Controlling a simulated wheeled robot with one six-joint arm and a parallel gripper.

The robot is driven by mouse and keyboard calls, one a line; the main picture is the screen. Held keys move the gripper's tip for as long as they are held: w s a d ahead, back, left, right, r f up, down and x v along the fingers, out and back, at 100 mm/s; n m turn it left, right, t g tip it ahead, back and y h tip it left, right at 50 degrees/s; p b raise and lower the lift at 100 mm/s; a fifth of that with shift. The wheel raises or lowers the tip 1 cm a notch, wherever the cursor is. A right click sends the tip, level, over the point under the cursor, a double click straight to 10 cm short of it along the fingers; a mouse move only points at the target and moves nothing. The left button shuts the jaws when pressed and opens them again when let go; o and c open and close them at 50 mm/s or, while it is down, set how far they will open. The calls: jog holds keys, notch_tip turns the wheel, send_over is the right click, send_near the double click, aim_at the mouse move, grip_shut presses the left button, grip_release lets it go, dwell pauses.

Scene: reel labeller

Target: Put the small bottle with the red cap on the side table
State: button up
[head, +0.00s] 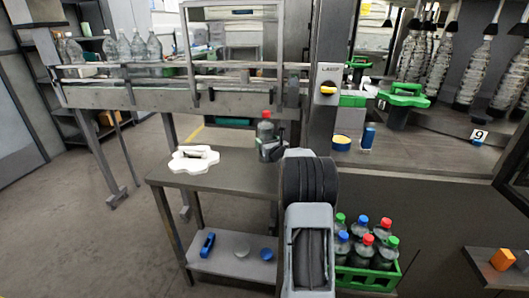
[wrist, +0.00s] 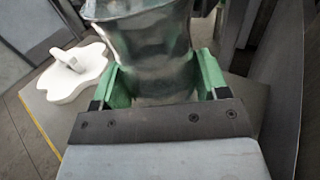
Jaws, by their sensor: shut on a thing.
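The small clear bottle with the red cap (head: 265,128) is upright at the right end of the side table (head: 225,181) in the head view. Its lower part is partly hidden by my arm. In the wrist view the bottle (wrist: 150,50) stands between the green fingers of my gripper (wrist: 155,80), which press on it from both sides. My gripper (head: 272,150) is shut on the bottle. I cannot tell whether the bottle's base touches the table top.
A white lobed part (head: 194,160) lies on the side table, left of the bottle. A blue tool (head: 207,244) and round caps lie on the lower shelf. A green crate (head: 367,276) of bottles stands right of my arm. A conveyor (head: 150,95) runs behind.

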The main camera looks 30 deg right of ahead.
jog(key=shift+f, duration=1.85)
jog(key=shift+f+b, duration=0.15)
jog(key=shift+b, duration=0.15)
jog(key=o, duration=1.3)
jog(key=shift+c, duration=0.2)
